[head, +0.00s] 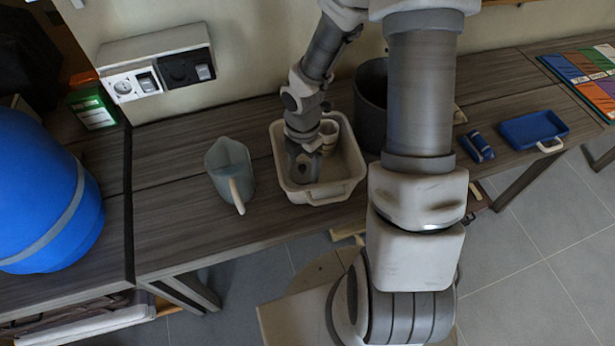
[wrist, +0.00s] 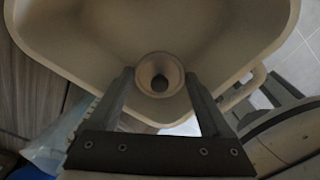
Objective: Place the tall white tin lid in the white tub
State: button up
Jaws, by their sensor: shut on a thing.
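The white tub (head: 325,193) stands on the wooden bench in the head view. Its pale floor and walls fill much of the wrist view (wrist: 225,35). My gripper (head: 303,168) reaches down inside the tub. In the wrist view my gripper (wrist: 158,78) is shut on the tall white tin lid (wrist: 160,62), a pale round piece with a dark hollow centre. The lid is between the fingertips, over the tub's inside. I cannot tell whether it touches the tub floor. A pale cylindrical shape (head: 329,133) shows beside my gripper in the head view; I cannot tell what it is.
Farther right are a blue tray (head: 533,130) and dark blue items (head: 477,147). A large blue container (head: 40,195) is at left.

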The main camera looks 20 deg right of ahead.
aim_at(304, 179)
jog(key=shift+f+b, duration=0.85)
jog(key=shift+f, duration=2.25)
jog(key=shift+f, duration=0.15)
jog(key=o, duration=1.2)
jog(key=shift+c, duration=0.2)
notch_tip(304, 179, up, 12)
jog(key=p, duration=0.4)
jog(key=shift+r, duration=0.2)
